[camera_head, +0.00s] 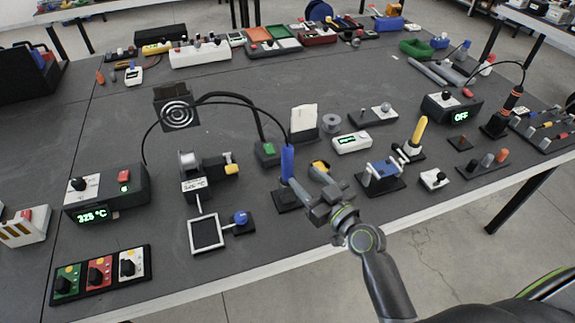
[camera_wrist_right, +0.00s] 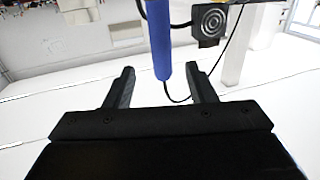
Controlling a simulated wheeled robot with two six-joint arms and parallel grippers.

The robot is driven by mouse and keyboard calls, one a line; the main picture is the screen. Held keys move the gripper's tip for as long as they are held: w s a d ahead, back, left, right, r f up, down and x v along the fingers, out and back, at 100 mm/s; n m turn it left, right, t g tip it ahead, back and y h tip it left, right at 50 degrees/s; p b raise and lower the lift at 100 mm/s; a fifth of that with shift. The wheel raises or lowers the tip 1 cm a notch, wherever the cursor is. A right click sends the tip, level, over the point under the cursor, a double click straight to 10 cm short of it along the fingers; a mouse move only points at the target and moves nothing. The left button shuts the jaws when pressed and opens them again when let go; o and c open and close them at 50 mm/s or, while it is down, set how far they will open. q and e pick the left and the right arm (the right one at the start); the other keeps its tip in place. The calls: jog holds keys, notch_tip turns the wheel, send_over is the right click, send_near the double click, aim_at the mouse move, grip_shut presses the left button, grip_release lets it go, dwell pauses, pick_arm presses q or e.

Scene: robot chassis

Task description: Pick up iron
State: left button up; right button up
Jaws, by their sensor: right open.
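The iron (camera_head: 287,162) has a blue handle and a black cord, and stands upright in a dark holder (camera_head: 287,200) in the middle of the table. Its handle (camera_wrist_right: 158,38) also shows in the right wrist view, in line with the gap between my fingertips. My right gripper (camera_head: 304,181) is open, just right of and in front of the iron. In the right wrist view its two fingers (camera_wrist_right: 158,75) lie either side of the handle's lower end; I cannot tell whether they touch it. My left gripper is not in view.
A blue fixture (camera_head: 382,175) stands close to the right of my gripper. A framed magnifier (camera_head: 206,234) lies to the left. A round fan-like unit (camera_head: 178,112) and a 325 °C control box (camera_head: 107,193) are further left. A second iron in a stand (camera_head: 508,103) is at the right.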

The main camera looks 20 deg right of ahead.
aim_at(291, 164)
jog(key=x, duration=0.3)
jog(key=shift+w+p, duration=0.2)
jog(key=shift+p, duration=0.15)
jog(key=p+x, duration=0.1)
jog(key=x, duration=0.3)
jog(key=shift+w+a, duration=0.2)
jog(key=shift+a, duration=0.05)
jog(key=shift+w+a+f+p, duration=0.1)
jog(key=shift+w+f+p, duration=0.05)
jog(key=shift+w+p, duration=0.2)
jog(key=c, duration=1)
jog(key=shift+o, duration=0.2)
notch_tip(291, 164, up, 9)
jog(key=p, duration=0.3)
jog(key=shift+p, duration=0.3)
jog(key=shift+r, duration=0.65)
